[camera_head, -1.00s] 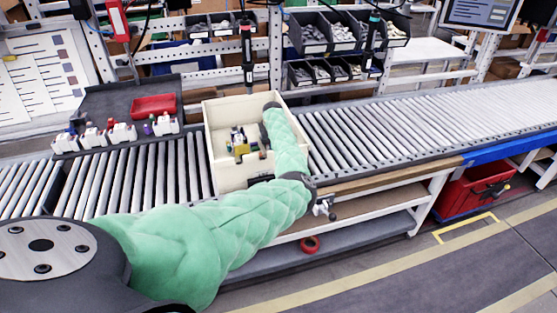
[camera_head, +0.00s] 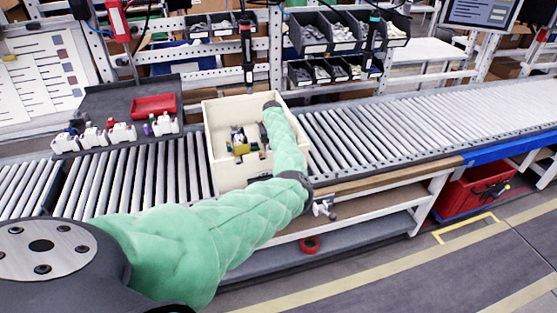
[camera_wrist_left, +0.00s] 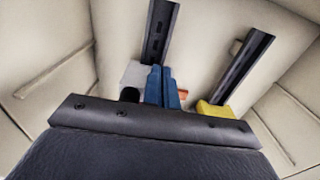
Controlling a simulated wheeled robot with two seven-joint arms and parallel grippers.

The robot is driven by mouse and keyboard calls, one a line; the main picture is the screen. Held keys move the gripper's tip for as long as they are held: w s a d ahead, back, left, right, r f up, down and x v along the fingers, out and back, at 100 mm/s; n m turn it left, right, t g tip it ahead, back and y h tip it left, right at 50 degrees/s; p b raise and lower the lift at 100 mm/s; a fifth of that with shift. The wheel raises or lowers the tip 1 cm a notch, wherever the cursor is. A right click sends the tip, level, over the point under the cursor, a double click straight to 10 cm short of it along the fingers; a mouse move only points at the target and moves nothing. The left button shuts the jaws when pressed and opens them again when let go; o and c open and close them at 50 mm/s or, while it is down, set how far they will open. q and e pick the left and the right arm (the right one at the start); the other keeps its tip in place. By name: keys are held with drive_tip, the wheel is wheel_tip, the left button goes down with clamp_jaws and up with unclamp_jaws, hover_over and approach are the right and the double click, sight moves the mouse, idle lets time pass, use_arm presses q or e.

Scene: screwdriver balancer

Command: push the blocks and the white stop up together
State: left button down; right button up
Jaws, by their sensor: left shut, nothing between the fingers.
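A cream box (camera_head: 212,172) stands on the roller conveyor. In it is a small cluster with a yellow block (camera_head: 241,149) and white, blue and dark pieces (camera_head: 238,136). My left arm reaches over the box's right part; its gripper is mostly hidden in the head view. In the left wrist view the two blue fingers of my left gripper (camera_wrist_left: 163,82) are together and empty. The white stop (camera_wrist_left: 134,75) is just left of them; I cannot tell if they touch. A yellow block (camera_wrist_left: 215,110) and a small orange-red piece (camera_wrist_left: 183,93) are to their right. My right gripper is out of view.
Two dark rails, one at the left (camera_wrist_left: 160,30) and one at the right (camera_wrist_left: 243,66), lie on the box floor. The box walls are close around. A dark tray with a red bin (camera_head: 153,106) stands left of the box. The conveyor is clear to the right.

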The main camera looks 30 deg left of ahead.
use_arm(q)
drive_tip(key=shift+f, duration=0.4)
drive_tip(key=shift+p, duration=0.35)
drive_tip(key=shift+d+r, duration=0.1)
drive_tip(key=shift+r, duration=0.05)
drive_tip(key=shift+r+p, duration=0.35)
drive_tip(key=shift+p, duration=0.2)
drive_tip(key=shift+w+a+r+p, duration=0.1)
drive_tip(key=shift+a+r+p, duration=0.1)
drive_tip(key=shift+r+p, duration=0.35)
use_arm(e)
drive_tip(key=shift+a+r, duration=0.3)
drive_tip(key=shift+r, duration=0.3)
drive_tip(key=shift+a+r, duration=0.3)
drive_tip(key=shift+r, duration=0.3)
use_arm(q)
drive_tip(key=shift+r, duration=0.1)
